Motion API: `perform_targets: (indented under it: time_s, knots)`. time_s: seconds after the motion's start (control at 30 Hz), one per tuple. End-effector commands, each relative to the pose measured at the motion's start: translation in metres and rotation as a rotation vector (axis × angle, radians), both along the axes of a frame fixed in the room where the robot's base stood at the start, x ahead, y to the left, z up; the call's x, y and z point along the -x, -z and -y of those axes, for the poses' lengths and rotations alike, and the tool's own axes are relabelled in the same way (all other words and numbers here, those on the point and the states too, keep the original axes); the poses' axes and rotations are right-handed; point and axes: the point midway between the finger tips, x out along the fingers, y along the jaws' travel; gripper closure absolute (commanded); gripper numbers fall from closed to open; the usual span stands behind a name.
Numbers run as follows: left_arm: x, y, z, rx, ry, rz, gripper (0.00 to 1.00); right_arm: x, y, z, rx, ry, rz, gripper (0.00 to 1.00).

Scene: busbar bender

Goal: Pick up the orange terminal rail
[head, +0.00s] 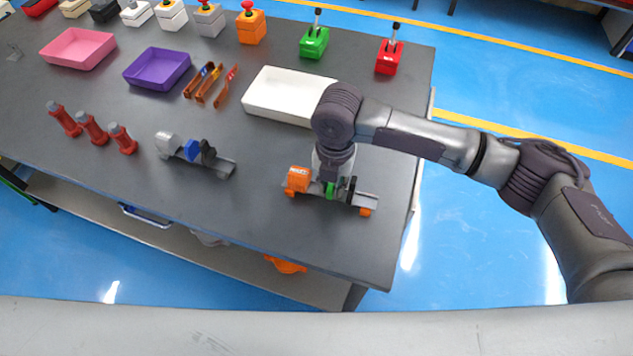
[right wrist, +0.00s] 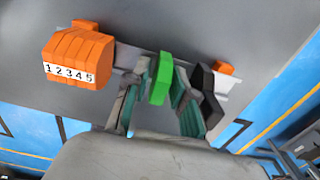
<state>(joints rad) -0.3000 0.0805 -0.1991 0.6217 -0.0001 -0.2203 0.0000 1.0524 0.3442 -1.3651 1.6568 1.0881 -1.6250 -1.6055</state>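The orange terminal rail is a grey metal rail (head: 367,199) on the table's near right part. It bears an orange numbered block (head: 297,179) at its left, a green block (head: 330,189) and a black block in the middle, and an orange end piece at its right. My right gripper (head: 336,188) points down over the rail's middle. The orange block (right wrist: 77,57) lies left of the fingers. My left gripper is not in view.
A second rail (head: 222,168) with white, blue and black blocks lies to the left. A white tray (head: 262,104) stands behind my right gripper. Several red posts (head: 92,129), a purple tray (head: 157,69) and a pink tray (head: 78,49) are further left. The table's front edge is near.

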Motion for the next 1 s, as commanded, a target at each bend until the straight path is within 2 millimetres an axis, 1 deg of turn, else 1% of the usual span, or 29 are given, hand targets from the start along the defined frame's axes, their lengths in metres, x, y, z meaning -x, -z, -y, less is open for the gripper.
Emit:
perform_targets:
  time_s: [0.17,0.2,0.27,0.33,0.8,0.87,1.0]
  knots:
    - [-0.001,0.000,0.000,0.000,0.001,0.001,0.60,0.000,0.000,0.000,0.000,0.000,0.001,0.75]
    - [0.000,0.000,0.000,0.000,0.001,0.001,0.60,0.000,0.000,0.000,0.000,0.000,0.001,0.78]
    - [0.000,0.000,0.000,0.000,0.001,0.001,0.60,0.000,0.000,0.000,0.000,0.000,0.001,0.88]
    - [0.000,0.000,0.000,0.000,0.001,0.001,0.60,0.000,0.000,0.000,0.000,0.000,0.001,1.00]
    - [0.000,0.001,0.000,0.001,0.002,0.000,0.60,-0.001,-0.002,0.000,-0.001,0.000,0.002,1.00]
    - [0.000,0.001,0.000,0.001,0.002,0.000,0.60,-0.001,-0.004,0.000,-0.001,0.001,0.002,1.00]
    - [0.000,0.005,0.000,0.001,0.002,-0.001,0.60,-0.001,-0.016,-0.001,-0.003,0.001,0.005,1.00]
